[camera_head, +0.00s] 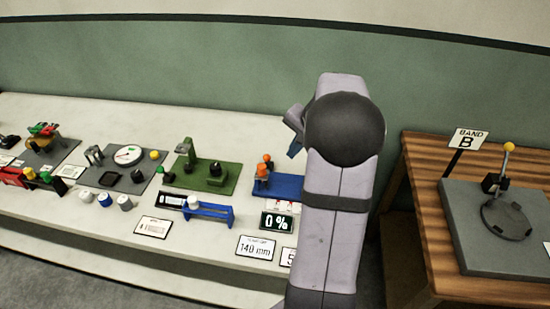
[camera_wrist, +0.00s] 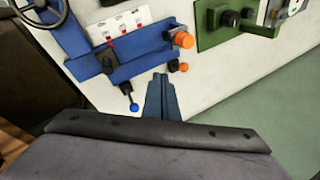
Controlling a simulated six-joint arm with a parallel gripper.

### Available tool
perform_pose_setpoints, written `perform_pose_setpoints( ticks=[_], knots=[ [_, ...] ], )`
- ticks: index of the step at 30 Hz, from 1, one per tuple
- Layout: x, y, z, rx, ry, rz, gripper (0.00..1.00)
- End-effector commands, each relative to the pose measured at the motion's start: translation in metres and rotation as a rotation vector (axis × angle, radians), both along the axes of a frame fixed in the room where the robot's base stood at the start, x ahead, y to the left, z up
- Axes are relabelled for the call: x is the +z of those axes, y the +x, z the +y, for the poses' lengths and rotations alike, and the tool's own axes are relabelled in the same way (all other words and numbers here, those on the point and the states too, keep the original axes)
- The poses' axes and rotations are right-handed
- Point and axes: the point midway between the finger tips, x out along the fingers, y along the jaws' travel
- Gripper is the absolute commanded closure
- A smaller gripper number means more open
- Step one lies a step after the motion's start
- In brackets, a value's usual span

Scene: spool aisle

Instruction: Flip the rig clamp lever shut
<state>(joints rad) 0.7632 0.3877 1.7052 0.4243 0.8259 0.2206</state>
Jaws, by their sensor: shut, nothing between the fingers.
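The blue rig (camera_wrist: 135,66) fills the upper left of the wrist view; part of it shows beside my arm in the head view (camera_head: 287,184), the rest hidden behind the arm. A short black lever with a blue ball tip (camera_wrist: 133,106) sticks out from its near edge. I cannot tell for certain that this is the clamp lever. Orange knobs (camera_wrist: 183,40) sit on the rig's right side. My gripper (camera_wrist: 160,80) is shut and empty, its fingertips over the rig's near edge, right of the blue ball and apart from it. Its tip also shows in the head view (camera_head: 295,150).
A green fixture (camera_head: 210,176) stands left of the rig on the white bench (camera_head: 120,110). A blue stand (camera_head: 208,211) and a 0 % display (camera_head: 276,221) are in front. A wooden table (camera_head: 440,270) at right bears a grey slab with a yellow-tipped lever (camera_head: 508,148).

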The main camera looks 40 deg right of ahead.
Motion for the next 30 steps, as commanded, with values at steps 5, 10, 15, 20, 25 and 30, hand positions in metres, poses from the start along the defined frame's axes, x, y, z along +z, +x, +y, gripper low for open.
perform_pose_setpoints(
  ticks=[5,10,15,20,25,30],
  knots=[
    [-0.002,0.001,0.001,0.002,0.0,0.001,1.0],
    [-0.014,0.006,0.002,0.004,0.002,0.003,1.0],
    [-0.036,0.015,0.004,0.004,0.003,0.005,1.0],
    [-0.063,0.027,0.005,0.004,0.003,0.004,1.0],
    [-0.089,0.038,0.006,0.004,0.0,0.004,1.0],
    [-0.088,0.06,0.009,0.006,-0.002,0.001,1.0]
  ],
)
